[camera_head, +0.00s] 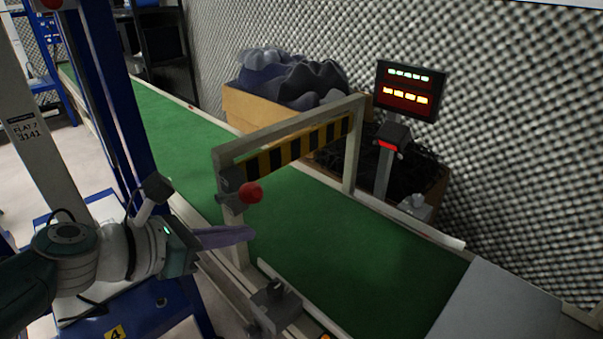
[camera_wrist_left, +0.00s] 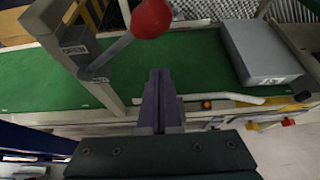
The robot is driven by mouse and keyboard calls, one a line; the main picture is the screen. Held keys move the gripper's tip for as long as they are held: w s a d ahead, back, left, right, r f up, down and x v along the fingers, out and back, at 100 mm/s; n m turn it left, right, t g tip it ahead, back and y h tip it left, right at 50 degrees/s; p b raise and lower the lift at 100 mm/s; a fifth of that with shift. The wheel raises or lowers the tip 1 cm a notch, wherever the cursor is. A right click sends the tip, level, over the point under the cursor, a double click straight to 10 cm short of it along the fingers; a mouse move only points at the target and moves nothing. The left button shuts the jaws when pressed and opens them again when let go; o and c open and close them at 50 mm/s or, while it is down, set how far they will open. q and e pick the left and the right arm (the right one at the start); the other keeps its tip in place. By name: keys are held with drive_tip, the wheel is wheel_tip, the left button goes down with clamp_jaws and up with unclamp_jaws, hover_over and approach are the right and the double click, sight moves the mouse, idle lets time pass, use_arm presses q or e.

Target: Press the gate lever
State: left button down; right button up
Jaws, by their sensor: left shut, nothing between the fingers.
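The gate lever has a red ball knob (camera_head: 250,193) and a dark mount on the near post of the cream gate frame (camera_head: 290,128). A black-and-yellow striped bar (camera_head: 300,148) spans the gate over the green conveyor belt. In the left wrist view the red knob (camera_wrist_left: 152,18) sits on a grey rod that slopes up from the mount on the post. My left gripper (camera_head: 250,233) is shut and empty, its purple fingers just below the knob in the head view. In the left wrist view its fingertips (camera_wrist_left: 160,76) lie below the knob, apart from it. My right gripper is not in view.
A lit display panel (camera_head: 409,90) stands on a post behind the belt. Boxes with dark grey foam (camera_head: 290,78) stand beyond the belt by the textured foam wall. A grey box (camera_wrist_left: 262,50) sits on the belt at the right. A blue frame rises at the left.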

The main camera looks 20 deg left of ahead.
use_arm(q)
drive_tip(key=p+v, duration=0.3)
drive_tip(key=v, duration=0.7)
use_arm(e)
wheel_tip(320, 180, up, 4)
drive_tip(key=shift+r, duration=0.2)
use_arm(q)
drive_tip(key=shift+w+a+r, duration=0.1)
drive_tip(key=shift+w+a, duration=0.05)
